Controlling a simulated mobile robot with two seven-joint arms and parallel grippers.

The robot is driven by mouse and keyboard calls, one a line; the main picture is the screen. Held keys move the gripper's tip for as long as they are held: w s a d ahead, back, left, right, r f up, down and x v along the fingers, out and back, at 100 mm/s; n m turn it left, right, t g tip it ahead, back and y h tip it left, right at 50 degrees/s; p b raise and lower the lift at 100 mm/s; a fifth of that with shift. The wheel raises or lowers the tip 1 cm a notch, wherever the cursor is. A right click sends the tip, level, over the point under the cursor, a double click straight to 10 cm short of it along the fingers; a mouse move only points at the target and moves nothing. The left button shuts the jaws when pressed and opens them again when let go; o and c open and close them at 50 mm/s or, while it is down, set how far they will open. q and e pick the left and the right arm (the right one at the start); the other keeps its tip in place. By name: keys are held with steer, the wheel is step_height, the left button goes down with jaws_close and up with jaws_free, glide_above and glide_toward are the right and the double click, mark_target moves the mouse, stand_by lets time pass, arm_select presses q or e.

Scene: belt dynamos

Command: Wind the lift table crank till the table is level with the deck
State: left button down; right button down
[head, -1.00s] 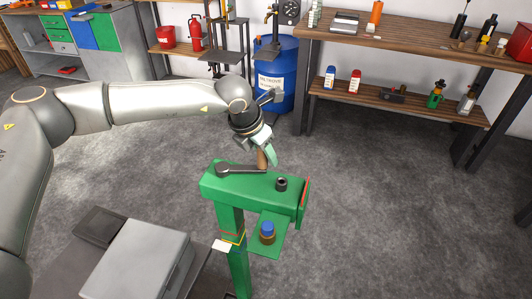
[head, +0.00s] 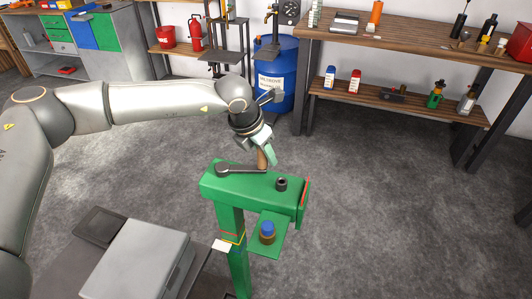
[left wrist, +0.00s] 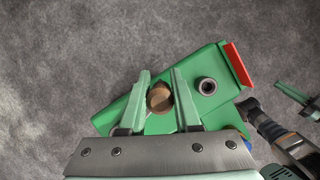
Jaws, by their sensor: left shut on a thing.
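The crank (head: 240,169) lies on top of a green stand housing (head: 212,185), its dark arm pointing right from the hub. Its brown upright handle (head: 262,160) is at the arm's end. My left gripper (head: 267,150) is shut on this handle from above; in the left wrist view the handle's round top (left wrist: 159,98) sits between the two pale green fingers. A small green plate (head: 282,240), bearing a jar with a blue top (head: 267,229), sits lower at the housing's near side; it may be the lift table. I cannot make out which surface is the deck.
A dark socket (head: 281,184) and a red-edged plate (head: 304,203) are at the housing's right end. What seems to be my right gripper (left wrist: 298,100) shows partly in the left wrist view. A bench (head: 420,45) and blue drum (head: 275,75) stand behind.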

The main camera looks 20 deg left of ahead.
arm_select(q)
steer(key=shift+s+d+f+m, duration=0.2)
steer(key=shift+s+m, duration=0.15)
steer(key=shift+m, duration=0.15)
stand_by(0.7)
